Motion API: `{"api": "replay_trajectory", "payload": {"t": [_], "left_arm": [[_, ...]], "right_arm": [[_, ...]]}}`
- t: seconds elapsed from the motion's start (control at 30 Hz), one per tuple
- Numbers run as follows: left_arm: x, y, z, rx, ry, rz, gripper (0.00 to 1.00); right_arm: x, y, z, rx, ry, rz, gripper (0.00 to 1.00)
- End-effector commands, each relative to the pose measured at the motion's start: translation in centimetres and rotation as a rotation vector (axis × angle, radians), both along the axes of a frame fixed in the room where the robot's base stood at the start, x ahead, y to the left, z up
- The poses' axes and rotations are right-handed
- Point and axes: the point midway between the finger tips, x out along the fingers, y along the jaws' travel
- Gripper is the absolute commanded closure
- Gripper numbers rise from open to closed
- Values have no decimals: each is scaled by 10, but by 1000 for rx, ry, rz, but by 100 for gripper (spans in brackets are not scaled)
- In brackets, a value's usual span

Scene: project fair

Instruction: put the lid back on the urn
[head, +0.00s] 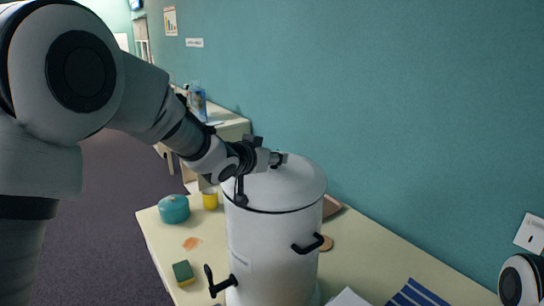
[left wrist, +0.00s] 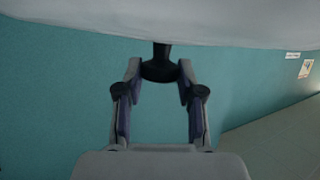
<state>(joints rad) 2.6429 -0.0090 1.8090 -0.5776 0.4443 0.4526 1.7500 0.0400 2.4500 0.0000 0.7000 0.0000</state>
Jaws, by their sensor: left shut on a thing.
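The urn (head: 270,255) is a tall white cylinder on the table, with a black side handle (head: 307,245) and a black tap (head: 218,284) low at the front left. The white domed lid (head: 292,183) is at the urn's top, roughly level and lined up with it. A dark line runs along its edge; I cannot tell whether it rests fully on the rim. My left gripper (head: 268,159) is shut on the lid's black knob, which shows between the fingers in the left wrist view (left wrist: 160,66). The lid's pale surface (left wrist: 180,22) fills the top there. My right gripper is not in view.
On the table (head: 225,243) left of the urn are a teal round container (head: 174,208), a yellow cup (head: 210,201), a green sponge (head: 183,271) and an orange stain (head: 192,243). A brown disc (head: 326,243) and a blue-striped item (head: 416,294) lie right. A teal wall (head: 420,130) stands behind.

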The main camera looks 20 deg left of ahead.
Motion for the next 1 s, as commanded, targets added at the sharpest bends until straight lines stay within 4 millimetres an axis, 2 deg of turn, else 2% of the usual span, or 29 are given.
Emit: {"api": "replay_trajectory", "payload": {"t": [0.47,0.5,0.83,1.0], "left_arm": [[0,0,-10,0,-2,0,100],[0,0,-8,0,-2,0,52],[-2,1,-9,0,1,0,52],[-15,4,-3,0,-1,0,52]], "right_arm": [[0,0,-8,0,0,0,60],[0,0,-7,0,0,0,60],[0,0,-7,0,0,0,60],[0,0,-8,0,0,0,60]]}}
